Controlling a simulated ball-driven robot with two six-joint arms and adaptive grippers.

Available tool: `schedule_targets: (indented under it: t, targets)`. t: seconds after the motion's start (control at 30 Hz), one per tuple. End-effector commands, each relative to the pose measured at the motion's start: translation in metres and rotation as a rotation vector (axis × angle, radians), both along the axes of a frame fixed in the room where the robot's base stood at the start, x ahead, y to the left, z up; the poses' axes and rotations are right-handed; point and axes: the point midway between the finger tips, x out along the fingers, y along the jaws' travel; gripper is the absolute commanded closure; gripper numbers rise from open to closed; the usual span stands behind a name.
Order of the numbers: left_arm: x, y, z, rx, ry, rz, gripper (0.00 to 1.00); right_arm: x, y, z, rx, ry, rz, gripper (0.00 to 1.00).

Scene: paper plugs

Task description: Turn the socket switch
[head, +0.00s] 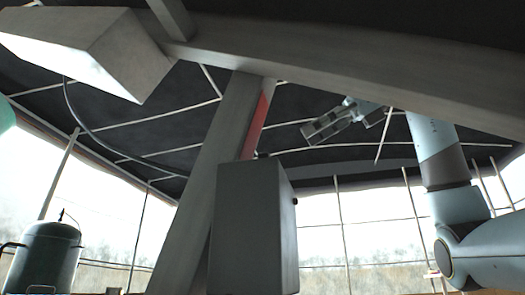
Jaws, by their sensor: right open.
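A tall grey box (250,230) stands in the middle of the head view, in front of a slanted post. A small dark knob-like part (295,201) sticks out of its right side; I cannot tell whether this is the socket switch. My right arm comes in from the right, and my right gripper (318,130) is up above the box and a little to its right. It is open, empty and apart from the box. My left gripper is not in view.
A thick grey beam (340,70) crosses the top, with a pale block (90,50) at upper left. A slanted grey post (215,160) with a red strip rises behind the box. A dark tank (45,258) stands at lower left. Space between box and right arm looks free.

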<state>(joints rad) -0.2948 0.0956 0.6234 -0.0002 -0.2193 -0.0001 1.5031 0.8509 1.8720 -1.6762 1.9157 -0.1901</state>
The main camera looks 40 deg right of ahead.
Motion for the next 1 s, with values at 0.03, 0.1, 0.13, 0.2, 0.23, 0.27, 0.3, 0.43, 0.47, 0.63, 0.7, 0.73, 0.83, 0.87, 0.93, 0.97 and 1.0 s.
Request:
schedule_targets:
  t: [0.03,0.1,0.13,0.2,0.23,0.27,0.3,0.43,0.47,0.63,0.7,0.73,0.83,0.87,0.93,0.97,1.0]
  targets:
    - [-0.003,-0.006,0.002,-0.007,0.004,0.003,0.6,0.007,0.005,-0.003,0.0,0.003,0.005,0.54]
    - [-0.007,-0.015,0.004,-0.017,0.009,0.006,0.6,0.018,0.012,-0.007,0.0,0.004,0.007,0.54]
    - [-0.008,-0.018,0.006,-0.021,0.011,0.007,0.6,0.023,0.015,-0.009,0.001,0.004,0.007,0.54]
    - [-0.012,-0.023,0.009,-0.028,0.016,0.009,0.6,0.035,0.022,-0.014,0.001,0.003,0.008,0.54]
    - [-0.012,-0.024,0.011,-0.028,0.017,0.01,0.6,0.04,0.025,-0.016,0.002,0.004,0.008,0.54]
    - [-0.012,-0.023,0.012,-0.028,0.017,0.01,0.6,0.045,0.028,-0.017,0.001,0.002,0.009,0.54]
    - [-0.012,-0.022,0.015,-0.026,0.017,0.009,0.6,0.051,0.032,-0.02,0.001,0.002,0.009,0.54]
    - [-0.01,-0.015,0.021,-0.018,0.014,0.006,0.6,0.067,0.041,-0.026,0.002,0.001,0.008,0.54]
    - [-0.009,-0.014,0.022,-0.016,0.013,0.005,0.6,0.069,0.042,-0.028,0.002,0.0,0.008,0.54]
    - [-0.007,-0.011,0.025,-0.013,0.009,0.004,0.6,0.077,0.047,-0.032,0.001,-0.002,0.007,0.54]
    - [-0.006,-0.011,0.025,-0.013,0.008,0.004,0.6,0.078,0.047,-0.033,0.001,-0.003,0.008,0.54]
    - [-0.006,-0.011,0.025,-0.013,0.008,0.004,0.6,0.078,0.047,-0.033,0.001,-0.003,0.008,0.54]
    - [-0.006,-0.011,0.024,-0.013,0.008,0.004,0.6,0.078,0.047,-0.033,0.002,-0.002,0.007,0.54]
    - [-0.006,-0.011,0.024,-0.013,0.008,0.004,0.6,0.078,0.047,-0.033,0.002,-0.002,0.007,0.54]
    - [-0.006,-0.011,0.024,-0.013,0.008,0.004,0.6,0.078,0.047,-0.033,0.002,-0.002,0.007,0.6]
    - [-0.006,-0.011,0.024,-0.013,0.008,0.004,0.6,0.078,0.047,-0.033,0.002,-0.002,0.007,0.64]
    - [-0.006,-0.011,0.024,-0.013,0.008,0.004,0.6,0.078,0.047,-0.033,0.002,-0.002,0.007,0.7]
